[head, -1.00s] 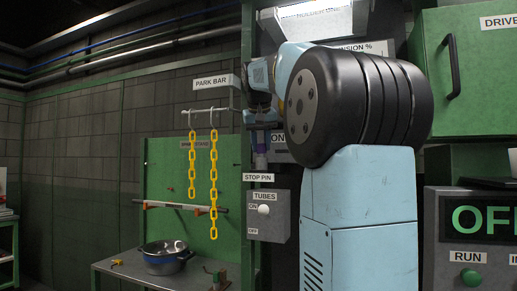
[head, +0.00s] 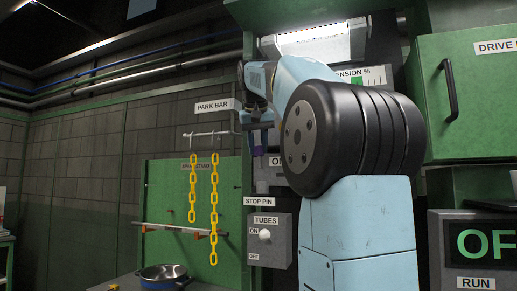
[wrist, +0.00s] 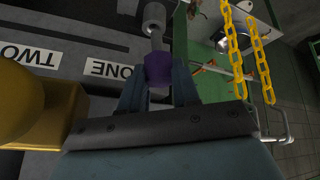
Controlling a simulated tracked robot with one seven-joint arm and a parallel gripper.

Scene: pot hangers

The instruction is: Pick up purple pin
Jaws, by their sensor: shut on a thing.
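The purple pin (wrist: 158,67) is between the two fingers of my gripper (wrist: 158,85) in the wrist view. My gripper is shut on its purple head. A grey rod and a wider grey cylinder (wrist: 154,16) show beyond the head; I cannot tell where the pin ends. In the head view my gripper (head: 258,142) points down above the grey stop-pin holder (head: 262,186). The pin shows there only as a small dark purple patch. The STOP PIN label (head: 259,201) is under the holder.
The TUBES switch box (head: 267,240) stands below the label. Yellow chains (head: 214,210) hang from the park bar (head: 208,134) at the left. A metal pot (head: 162,276) is on the table lower left. A large yellow part (wrist: 30,105) is close on the wrist view's left.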

